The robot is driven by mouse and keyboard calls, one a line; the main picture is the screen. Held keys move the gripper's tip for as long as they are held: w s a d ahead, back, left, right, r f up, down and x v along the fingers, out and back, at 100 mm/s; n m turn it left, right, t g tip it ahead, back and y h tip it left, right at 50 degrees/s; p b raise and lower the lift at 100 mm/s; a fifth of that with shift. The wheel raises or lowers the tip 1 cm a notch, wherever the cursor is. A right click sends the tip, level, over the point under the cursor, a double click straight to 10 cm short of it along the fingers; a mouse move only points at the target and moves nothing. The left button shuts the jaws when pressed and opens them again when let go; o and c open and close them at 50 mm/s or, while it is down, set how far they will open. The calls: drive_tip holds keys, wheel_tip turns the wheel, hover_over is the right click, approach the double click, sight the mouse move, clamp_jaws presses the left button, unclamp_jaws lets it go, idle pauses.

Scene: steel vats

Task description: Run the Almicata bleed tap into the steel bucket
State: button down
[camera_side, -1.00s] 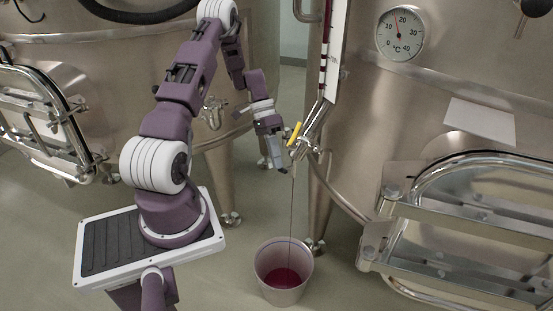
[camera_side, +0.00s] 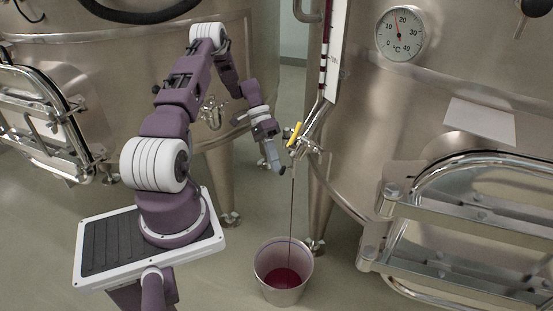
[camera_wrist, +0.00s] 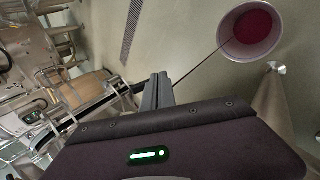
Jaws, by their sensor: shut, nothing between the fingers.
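The bleed tap (camera_side: 303,146) with a yellow handle (camera_side: 295,133) sits low on the right vat. A thin dark red stream (camera_side: 291,215) runs from it into the steel bucket (camera_side: 265,268) on the floor. Red liquid (camera_side: 283,279) covers the bucket's bottom. My gripper (camera_side: 279,169) is shut and empty, just left of the tap and apart from the yellow handle. In the wrist view my shut fingers (camera_wrist: 158,92) point up the frame, and the bucket (camera_wrist: 226,48) shows at upper right with the stream slanting into it.
The right vat (camera_side: 365,110) carries a dial thermometer (camera_side: 400,33) and a framed steel hatch (camera_side: 480,215). The left vat (camera_side: 110,60) stands behind my arm. Steel legs flank the gap.

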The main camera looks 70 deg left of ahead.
drive_tip(key=shift+f, duration=0.2)
drive_tip(key=shift+f+h, duration=0.2)
drive_tip(key=shift+h, duration=0.4)
idle(0.4)
drive_tip(key=v, duration=0.8)
drive_tip(key=shift+d+r, duration=0.25)
drive_tip(key=shift+r, duration=0.05)
idle(1.2)
